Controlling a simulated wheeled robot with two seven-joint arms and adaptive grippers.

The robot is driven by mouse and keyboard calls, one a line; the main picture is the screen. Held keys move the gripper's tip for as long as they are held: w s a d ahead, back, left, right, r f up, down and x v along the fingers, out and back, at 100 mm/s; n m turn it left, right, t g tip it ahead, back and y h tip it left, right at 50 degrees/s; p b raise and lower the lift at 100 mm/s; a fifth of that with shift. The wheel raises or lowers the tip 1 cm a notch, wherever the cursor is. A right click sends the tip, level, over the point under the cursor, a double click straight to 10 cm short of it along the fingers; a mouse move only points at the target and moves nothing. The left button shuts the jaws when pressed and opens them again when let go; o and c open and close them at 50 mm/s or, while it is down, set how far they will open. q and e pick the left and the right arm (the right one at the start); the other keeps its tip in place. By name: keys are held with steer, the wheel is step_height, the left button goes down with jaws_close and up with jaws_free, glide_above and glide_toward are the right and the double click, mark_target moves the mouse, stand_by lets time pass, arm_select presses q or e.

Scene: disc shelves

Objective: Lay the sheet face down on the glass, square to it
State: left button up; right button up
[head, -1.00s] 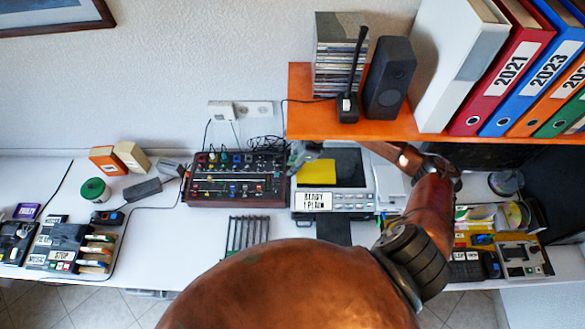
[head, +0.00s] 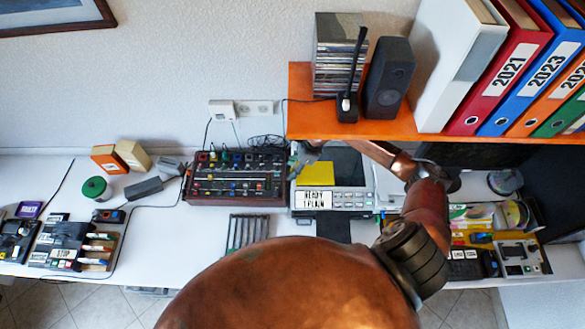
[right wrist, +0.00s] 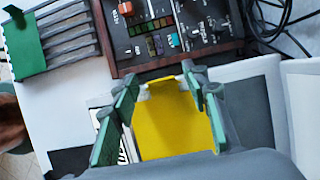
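The yellow sheet (head: 315,174) lies over the left part of the dark glass (head: 349,166) of the flat scanner, near the mixer. In the right wrist view the sheet (right wrist: 172,125) shows plain yellow between my right gripper's fingers, with bare glass (right wrist: 248,112) to its right. My right gripper (right wrist: 160,76) has its green-padded fingers wide apart, one on each side of the sheet; I cannot tell whether they touch it. In the head view the right gripper (head: 304,153) is small beside the sheet's far left corner. The fingers hide the sheet's side edges. My left gripper is not in view.
A mixer (head: 237,178) stands close to the scanner's left. An orange shelf (head: 400,127) with binders and a speaker (head: 388,78) overhangs my right arm. A slotted rack (head: 247,232) stands in front.

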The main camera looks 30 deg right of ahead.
steer(key=shift+r, duration=0.25)
steer(key=v, duration=0.2)
steer(key=shift+d+r, duration=0.2)
steer(key=shift+r, duration=0.05)
steer(key=b, duration=0.2)
glide_above(325, 173)
steer(key=shift+w+a, duration=0.2)
steer(key=shift+a, duration=0.1)
steer(key=shift+s+d+r, duration=0.1)
steer(key=shift+s+d, duration=0.1)
steer(key=shift+d, duration=0.15)
